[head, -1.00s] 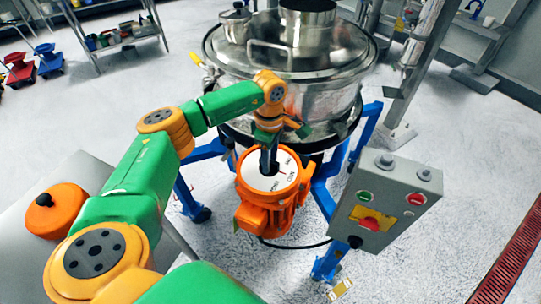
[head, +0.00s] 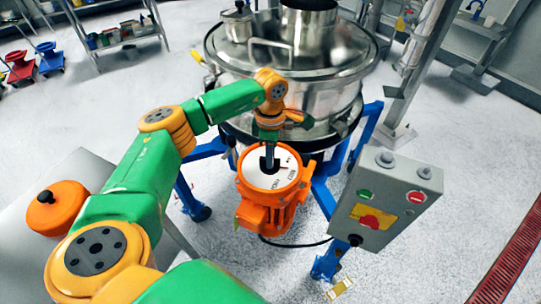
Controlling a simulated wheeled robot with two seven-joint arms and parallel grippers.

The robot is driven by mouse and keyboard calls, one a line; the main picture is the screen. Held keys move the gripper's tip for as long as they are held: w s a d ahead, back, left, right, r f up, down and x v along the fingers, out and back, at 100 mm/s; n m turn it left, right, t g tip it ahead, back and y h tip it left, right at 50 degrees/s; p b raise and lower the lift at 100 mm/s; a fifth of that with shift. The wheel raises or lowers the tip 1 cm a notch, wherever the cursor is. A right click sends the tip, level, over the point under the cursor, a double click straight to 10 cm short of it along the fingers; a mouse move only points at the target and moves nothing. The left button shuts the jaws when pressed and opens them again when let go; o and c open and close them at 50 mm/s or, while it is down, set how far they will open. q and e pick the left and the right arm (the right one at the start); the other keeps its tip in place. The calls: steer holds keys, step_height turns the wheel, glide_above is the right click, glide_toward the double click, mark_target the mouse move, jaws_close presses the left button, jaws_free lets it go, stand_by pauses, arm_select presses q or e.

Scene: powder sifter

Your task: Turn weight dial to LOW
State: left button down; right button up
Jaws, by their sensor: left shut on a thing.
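The weight dial is a round white face (head: 283,177) with dark lettering on top of the orange motor (head: 265,214), below the steel sifter. The lettering is too small to read surely. My left gripper (head: 268,162) points down at the middle of the dial. Its dark fingers are shut on the dial's knob, which the fingers mostly hide. I cannot tell exactly which mark the knob points to. My right gripper is not in view.
The steel sifter (head: 320,62) stands behind the motor on a blue frame (head: 187,198). A grey control box (head: 368,238) with buttons and a red switch on a yellow plate is to the right. A grey table (head: 75,175) lies at left, with an orange knobbed object (head: 57,210).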

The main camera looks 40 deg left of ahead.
arm_select(q)
steer(key=n, duration=0.4)
steer(key=shift+w+r, duration=0.1)
steer(key=shift+n, duration=2.5)
steer(key=c, duration=0.8)
jaws_free()
steer(key=shift+c, duration=0.2)
step_height(320, 180, up, 7)
steer(key=shift+r+b, duration=0.1)
steer(key=shift+b, duration=0.5)
steer(key=shift+a, duration=0.1)
